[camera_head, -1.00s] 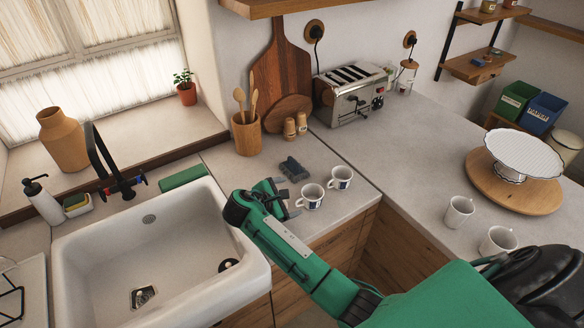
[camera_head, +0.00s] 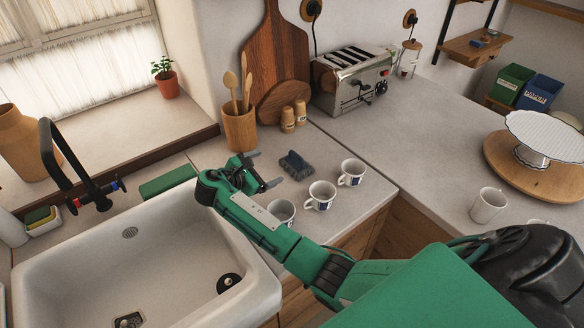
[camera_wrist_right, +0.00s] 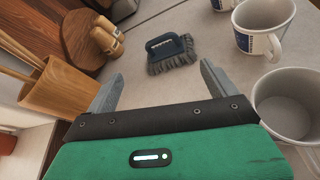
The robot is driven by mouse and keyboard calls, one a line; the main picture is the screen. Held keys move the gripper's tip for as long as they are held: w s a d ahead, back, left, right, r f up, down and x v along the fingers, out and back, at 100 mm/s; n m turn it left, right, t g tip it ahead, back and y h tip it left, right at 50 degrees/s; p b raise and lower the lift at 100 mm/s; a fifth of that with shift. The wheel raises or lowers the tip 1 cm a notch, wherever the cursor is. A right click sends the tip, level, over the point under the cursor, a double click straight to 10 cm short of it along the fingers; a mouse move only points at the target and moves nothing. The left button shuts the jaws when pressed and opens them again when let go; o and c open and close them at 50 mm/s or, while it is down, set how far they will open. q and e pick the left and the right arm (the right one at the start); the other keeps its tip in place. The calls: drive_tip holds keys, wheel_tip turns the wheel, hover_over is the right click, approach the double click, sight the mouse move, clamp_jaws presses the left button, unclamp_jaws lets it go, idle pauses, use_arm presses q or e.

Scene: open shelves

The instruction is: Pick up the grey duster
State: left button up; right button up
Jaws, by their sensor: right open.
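The grey duster (camera_head: 297,165), a small brush with a dark blue-grey handle and grey bristles, lies on the counter right of the sink. It also shows in the right wrist view (camera_wrist_right: 171,53), ahead of the fingers and a little above the middle. My right gripper (camera_head: 262,170) is open and empty, over the counter just left of the duster. Its two fingers show in the wrist view (camera_wrist_right: 160,88), spread apart with the duster beyond the gap, not touching it. My left gripper is not in view.
White mugs (camera_head: 321,196) stand close to the duster on its right, one (camera_head: 281,212) beside my right arm. A wooden utensil pot (camera_head: 239,127) and two shakers (camera_head: 294,116) stand behind. The white sink (camera_head: 150,255) lies left.

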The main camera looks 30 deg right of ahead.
drive_tip(key=p, duration=0.2)
approach(295, 166)
drive_tip(key=d, duration=0.1)
drive_tip(key=w+d+r, duration=0.1)
drive_tip(key=d+r, duration=0.1)
drive_tip(key=shift+w+d, duration=0.25)
drive_tip(key=shift+w, duration=0.1)
drive_tip(key=shift+w+d+f, duration=0.15)
drive_tip(key=shift+d+f, duration=0.05)
drive_tip(key=shift+d, duration=0.2)
drive_tip(key=shift+d+p, duration=0.35)
drive_tip(key=shift+p, duration=0.1)
drive_tip(key=x, duration=0.1)
drive_tip(key=p+x, duration=0.1)
drive_tip(key=x, duration=0.1)
drive_tip(key=shift+s+d+f+p, duration=0.1)
drive_tip(key=shift+s+d+p, duration=0.15)
drive_tip(key=shift+d+p, duration=0.05)
drive_tip(key=shift+w+d+f, duration=0.15)
drive_tip(key=shift+d+f, duration=0.15)
drive_tip(key=shift+d, duration=0.1)
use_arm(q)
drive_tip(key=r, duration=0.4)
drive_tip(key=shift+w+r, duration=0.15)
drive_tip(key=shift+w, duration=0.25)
use_arm(e)
drive_tip(key=c, duration=0.9)
